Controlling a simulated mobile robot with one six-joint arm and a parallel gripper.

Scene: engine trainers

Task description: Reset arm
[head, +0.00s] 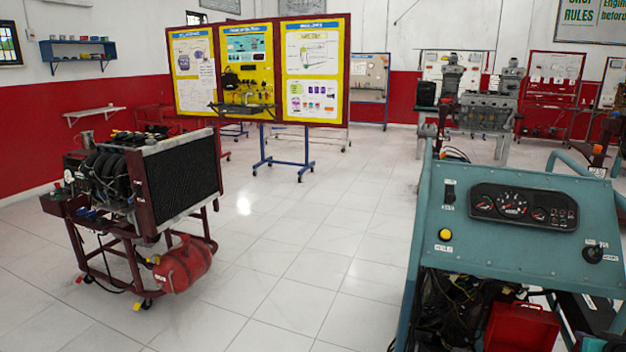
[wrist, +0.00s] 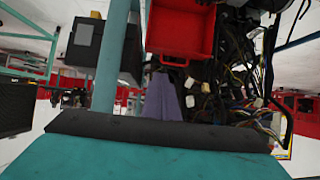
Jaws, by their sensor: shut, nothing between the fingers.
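The wrist view appears upside down. It looks at the teal engine trainer from close by. The trainer's teal panel (head: 520,235) stands at the right in the head view, and its teal surface (wrist: 140,160) fills the bottom of the wrist view. A red tray (head: 520,328) sits low in the trainer's frame. It also shows at the top of the wrist view (wrist: 180,30). Wires (wrist: 235,80) hang beside it.
A maroon engine stand (head: 180,180) with a radiator and a red tank (head: 182,264) stands at the left. A yellow display board (head: 245,70) stands behind it. A grey engine (head: 487,108) is at the back right. The tiled floor (head: 320,260) between the trainers is clear.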

